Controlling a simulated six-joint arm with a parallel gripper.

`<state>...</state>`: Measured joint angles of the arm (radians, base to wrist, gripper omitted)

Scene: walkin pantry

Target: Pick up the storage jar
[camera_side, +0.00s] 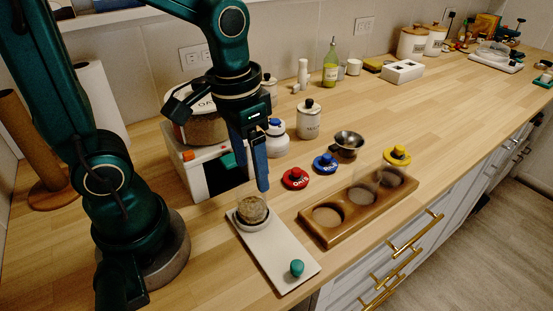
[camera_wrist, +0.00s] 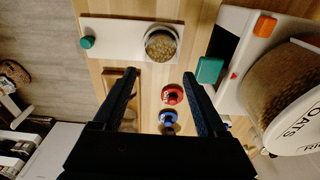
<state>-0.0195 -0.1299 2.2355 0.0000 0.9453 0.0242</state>
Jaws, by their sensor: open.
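A small round clear jar with brown grainy contents (camera_side: 252,210) stands on a white board (camera_side: 275,248); it also shows in the wrist view (camera_wrist: 161,44), with its top open. A teal knob (camera_side: 297,268) is at the board's near end. A white lidded canister (camera_side: 308,120) stands farther back. I cannot tell for sure which is the storage jar. My gripper (camera_side: 262,187) points down, above and just behind the grain jar. In the wrist view its fingers (camera_wrist: 160,73) are apart with nothing between them, and the grain jar lies beyond the tips.
A large OATS container (camera_side: 205,127) sits on a white scale (camera_side: 207,178) close left of my gripper. Red (camera_side: 295,178), blue (camera_side: 325,163) and yellow (camera_side: 397,155) knobbed lids, a metal cup (camera_side: 348,143) and a wooden tray with round wells (camera_side: 330,235) are to the right.

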